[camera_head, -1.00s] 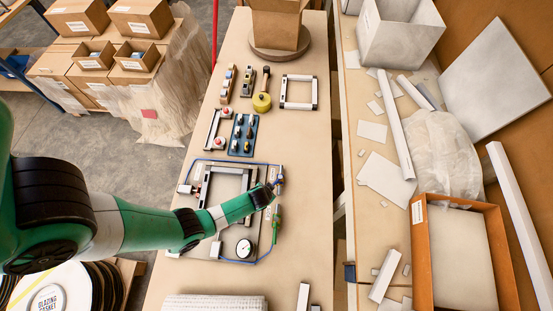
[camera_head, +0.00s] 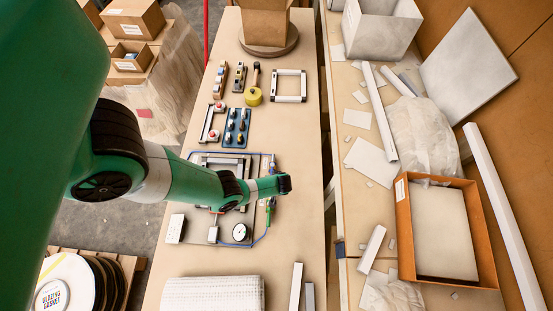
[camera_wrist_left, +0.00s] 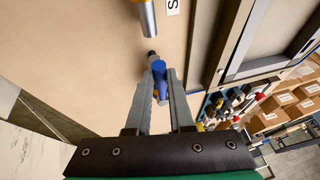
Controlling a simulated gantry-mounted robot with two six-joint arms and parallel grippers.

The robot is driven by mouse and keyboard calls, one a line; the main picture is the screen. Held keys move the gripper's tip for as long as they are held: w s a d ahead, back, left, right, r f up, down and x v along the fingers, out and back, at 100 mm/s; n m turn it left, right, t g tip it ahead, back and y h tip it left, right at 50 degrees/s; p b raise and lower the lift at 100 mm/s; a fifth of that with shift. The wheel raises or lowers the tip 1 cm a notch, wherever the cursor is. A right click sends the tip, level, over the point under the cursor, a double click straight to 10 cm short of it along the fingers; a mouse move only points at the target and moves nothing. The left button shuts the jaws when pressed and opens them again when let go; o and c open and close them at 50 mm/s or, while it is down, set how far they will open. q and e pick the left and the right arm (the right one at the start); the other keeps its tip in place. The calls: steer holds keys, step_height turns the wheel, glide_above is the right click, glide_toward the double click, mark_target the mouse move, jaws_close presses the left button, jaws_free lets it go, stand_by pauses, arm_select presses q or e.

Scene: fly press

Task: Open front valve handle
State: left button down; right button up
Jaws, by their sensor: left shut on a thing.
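My left gripper (camera_wrist_left: 160,90) is shut on a blue valve handle (camera_wrist_left: 159,72), which shows between its two grey fingers in the left wrist view. A silver pipe end (camera_wrist_left: 148,20) lies just beyond it. In the head view my left gripper (camera_head: 286,184) is over the right side of the press fixture (camera_head: 222,160), and its wrist hides the handle there. A second valve with a green handle (camera_head: 268,214) stands nearer on the same right side. A round white gauge (camera_head: 240,232) sits at the fixture's near edge. My right gripper is not in view.
A white ribbed stack (camera_head: 212,293) lies at the near edge. The tabletop right of the fixture is clear.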

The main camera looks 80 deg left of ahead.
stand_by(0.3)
arm_select(q)
steer(key=c, duration=0.8)
jaws_free()
steer(key=shift+d+r+p, duration=0.1)
steer(key=shift+r+p, duration=0.2)
steer(key=shift+p, duration=0.05)
steer(key=w+d+r+p, duration=0.2)
steer(key=w+d, duration=0.2)
steer(key=d, duration=0.8)
steer(key=shift+d+p, duration=0.25)
steer(key=shift+p, duration=0.05)
steer(key=shift+r, duration=0.1)
